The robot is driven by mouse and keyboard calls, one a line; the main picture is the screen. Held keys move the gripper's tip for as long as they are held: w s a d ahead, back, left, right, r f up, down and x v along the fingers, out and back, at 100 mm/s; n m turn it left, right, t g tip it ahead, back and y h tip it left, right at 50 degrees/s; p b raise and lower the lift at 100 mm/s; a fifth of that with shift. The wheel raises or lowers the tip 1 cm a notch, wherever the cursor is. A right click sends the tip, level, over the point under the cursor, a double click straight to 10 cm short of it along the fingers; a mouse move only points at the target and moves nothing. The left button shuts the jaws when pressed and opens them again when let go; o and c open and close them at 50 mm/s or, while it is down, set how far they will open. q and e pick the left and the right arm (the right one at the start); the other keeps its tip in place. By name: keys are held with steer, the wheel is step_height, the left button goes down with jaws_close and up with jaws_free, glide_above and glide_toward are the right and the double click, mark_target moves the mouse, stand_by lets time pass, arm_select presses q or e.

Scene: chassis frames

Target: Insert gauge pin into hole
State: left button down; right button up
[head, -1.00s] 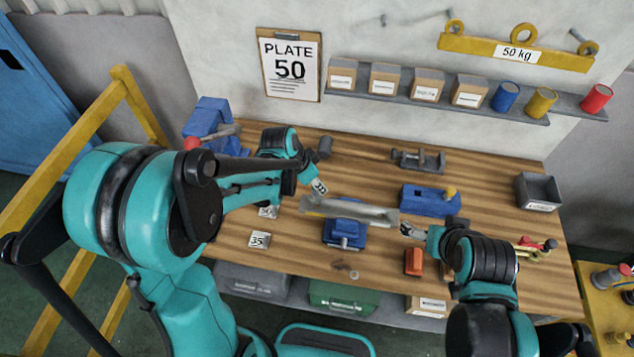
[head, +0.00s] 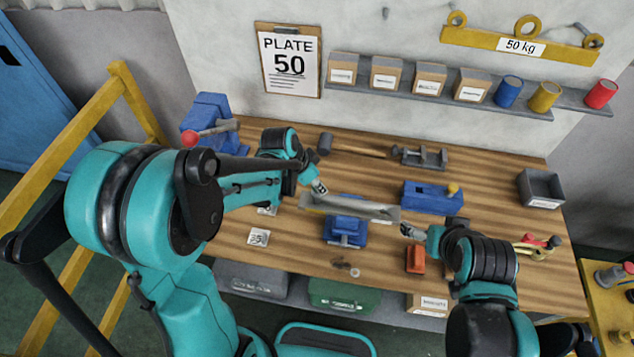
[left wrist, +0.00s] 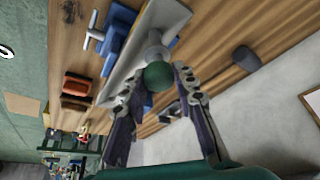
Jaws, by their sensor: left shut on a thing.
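A long grey metal plate (head: 352,207) lies across a blue vise (head: 345,231) in the middle of the bench. My left gripper (head: 320,188) is at the plate's left end, with a small white tag beside it whose number I cannot read surely. In the left wrist view my left gripper (left wrist: 163,84) is shut on the gauge pin, whose round green end (left wrist: 157,76) shows between the fingers. Its pale shaft points to the plate (left wrist: 138,58); its tip and the hole are hidden or too small to tell. My right gripper (head: 411,231) is just off the plate's right end; its jaws are too small to judge.
A tag reading 35 (head: 258,237) lies at the bench's left front. An orange block (head: 415,259), a blue tool (head: 432,197), a grey clamp (head: 420,157) and a hammer (head: 350,147) lie around the plate. A sign (head: 289,60) reads PLATE 50.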

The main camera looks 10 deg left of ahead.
mark_target(317, 192)
arm_select(q)
steer(key=shift+f+b, duration=2.05)
steer(key=shift+f, duration=0.2)
steer(key=c, duration=1.1)
jaws_free()
steer(key=shift+c, duration=0.2)
steer(key=shift+r, duration=0.1)
steer(key=v, duration=1.2)
steer(key=shift+s, duration=0.1)
